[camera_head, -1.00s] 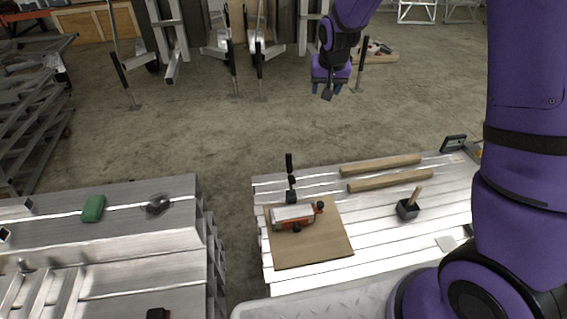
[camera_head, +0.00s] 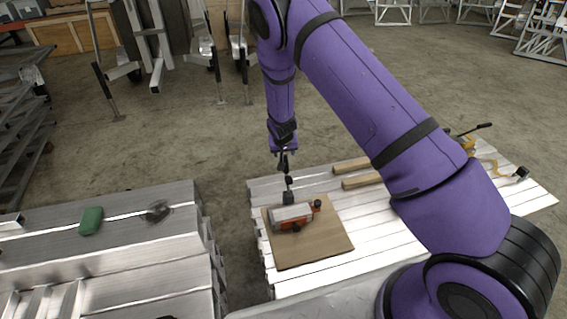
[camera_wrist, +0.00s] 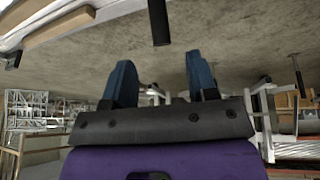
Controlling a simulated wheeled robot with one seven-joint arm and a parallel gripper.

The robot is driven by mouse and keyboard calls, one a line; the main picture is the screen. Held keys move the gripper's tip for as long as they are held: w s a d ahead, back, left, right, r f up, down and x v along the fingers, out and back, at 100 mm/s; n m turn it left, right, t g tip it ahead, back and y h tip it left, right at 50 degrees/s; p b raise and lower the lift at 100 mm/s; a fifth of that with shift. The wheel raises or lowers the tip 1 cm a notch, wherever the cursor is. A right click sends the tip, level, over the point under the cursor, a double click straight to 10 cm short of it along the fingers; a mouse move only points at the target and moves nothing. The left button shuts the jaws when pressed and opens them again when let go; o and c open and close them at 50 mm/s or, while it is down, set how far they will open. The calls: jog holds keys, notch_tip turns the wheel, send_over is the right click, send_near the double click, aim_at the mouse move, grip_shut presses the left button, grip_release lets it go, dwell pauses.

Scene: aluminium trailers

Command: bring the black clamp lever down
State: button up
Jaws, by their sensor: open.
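The lever's lower part is out of the wrist view.
Wooden strips (camera_head: 350,166) lie to the right, partly hidden by my arm. A second metal stack with a green object (camera_head: 91,221) stands left across a gap.

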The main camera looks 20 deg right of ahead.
aim_at(285, 160)
jog(key=x, duration=1)
grip_shut()
